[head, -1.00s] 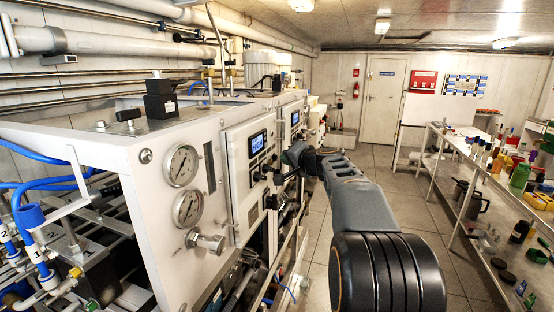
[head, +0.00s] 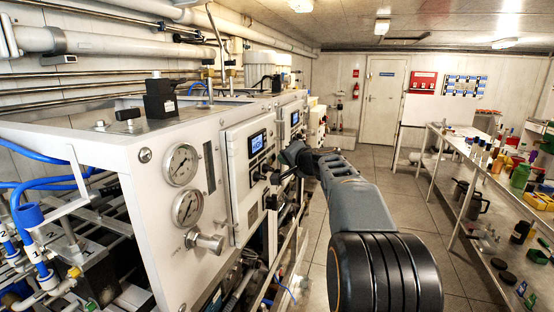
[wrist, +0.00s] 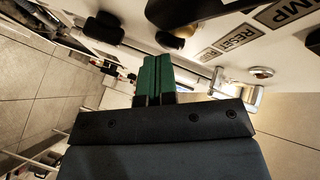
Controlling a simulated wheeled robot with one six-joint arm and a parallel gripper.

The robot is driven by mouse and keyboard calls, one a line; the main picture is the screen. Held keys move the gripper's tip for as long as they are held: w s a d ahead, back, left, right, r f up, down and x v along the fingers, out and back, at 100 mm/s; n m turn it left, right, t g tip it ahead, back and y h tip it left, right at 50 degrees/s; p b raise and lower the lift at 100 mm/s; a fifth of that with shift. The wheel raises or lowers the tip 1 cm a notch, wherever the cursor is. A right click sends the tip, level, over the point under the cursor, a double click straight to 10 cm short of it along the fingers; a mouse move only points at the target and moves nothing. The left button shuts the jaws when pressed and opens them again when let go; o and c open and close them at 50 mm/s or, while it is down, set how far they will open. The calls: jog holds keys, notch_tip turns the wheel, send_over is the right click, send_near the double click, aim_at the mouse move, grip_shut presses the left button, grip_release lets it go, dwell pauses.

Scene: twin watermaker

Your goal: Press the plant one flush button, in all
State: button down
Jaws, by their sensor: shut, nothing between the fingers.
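The white plant panel (head: 240,185) with a lit screen (head: 258,142) stands left of my arm in the head view. In the wrist view my gripper (wrist: 157,62) has green fingers, shut together and empty, close to the white panel face. A dark round button or knob (wrist: 170,41) is just beyond the fingertips. I cannot tell whether it is the flush button or whether the fingers touch it. In the head view the fingertips are hard to make out.
Further dark knobs (wrist: 104,28) and a PUMP label (wrist: 284,12) are on the panel. Two gauges (head: 182,165) and a metal valve knob (head: 207,242) sit on the near face. A shelf bench (head: 495,190) with bottles is at right; the aisle floor between is clear.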

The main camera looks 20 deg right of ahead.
jog(key=shift+s+d+b, duration=0.5)
jog(key=shift+s+d, duration=0.05)
jog(key=shift+s, duration=0.05)
jog(key=shift+s+d+b, duration=1)
jog(key=shift+s+d, duration=0.8)
